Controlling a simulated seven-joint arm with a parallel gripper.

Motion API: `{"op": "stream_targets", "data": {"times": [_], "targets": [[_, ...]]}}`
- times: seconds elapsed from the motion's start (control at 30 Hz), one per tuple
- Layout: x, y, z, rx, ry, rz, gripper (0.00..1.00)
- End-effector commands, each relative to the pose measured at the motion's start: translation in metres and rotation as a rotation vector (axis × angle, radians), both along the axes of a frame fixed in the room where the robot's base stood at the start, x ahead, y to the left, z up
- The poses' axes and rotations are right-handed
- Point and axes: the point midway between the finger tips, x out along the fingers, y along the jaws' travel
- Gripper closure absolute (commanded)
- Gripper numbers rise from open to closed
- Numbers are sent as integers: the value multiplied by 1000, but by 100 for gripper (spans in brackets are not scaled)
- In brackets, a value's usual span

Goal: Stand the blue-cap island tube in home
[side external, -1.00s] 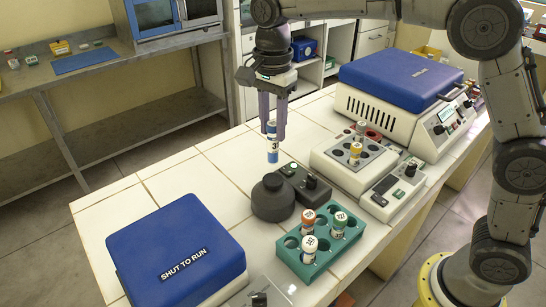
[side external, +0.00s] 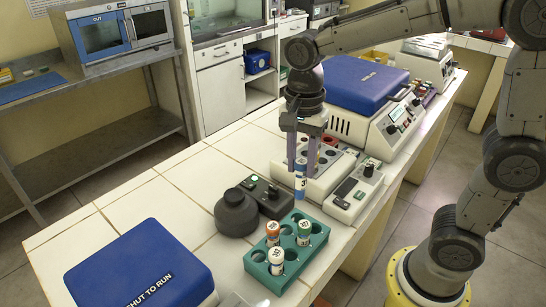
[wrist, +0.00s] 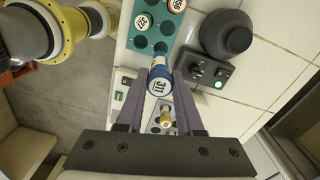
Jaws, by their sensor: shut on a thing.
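My gripper (side external: 301,160) is shut on the blue-cap tube (side external: 300,182), which hangs upright with a white numbered label. In the wrist view the blue-capped tube (wrist: 158,82) is between the two fingers. Its lower end shows near the end of the teal rack (wrist: 171,36). In the side view it is in the air close to the back edge of the teal rack (side external: 262,283). The rack holds an orange-cap tube (side external: 272,232), a green-cap tube (side external: 304,231) and a white-cap tube (side external: 276,260). Several rack holes are empty. I cannot read any "home" mark.
A dark round device (side external: 236,212) and a small control box (side external: 268,195) stand left of the tube. Blue-lidded machines stand at front left (side external: 135,262) and back (side external: 358,78).

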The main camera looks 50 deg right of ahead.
Motion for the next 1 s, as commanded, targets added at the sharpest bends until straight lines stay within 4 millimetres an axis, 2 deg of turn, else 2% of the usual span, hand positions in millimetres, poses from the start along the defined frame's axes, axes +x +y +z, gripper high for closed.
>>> {"op": "stream_targets", "data": {"times": [0.17, 0.5, 0.7, 1.0], "targets": [[-1, -3, 0, 3, -17, -11, 100], [-1, -3, -35, 4, -14, -11, 100], [-1, -3, -49, 4, -15, -11, 100], [0, -3, -52, 4, -16, -11, 100]]}}
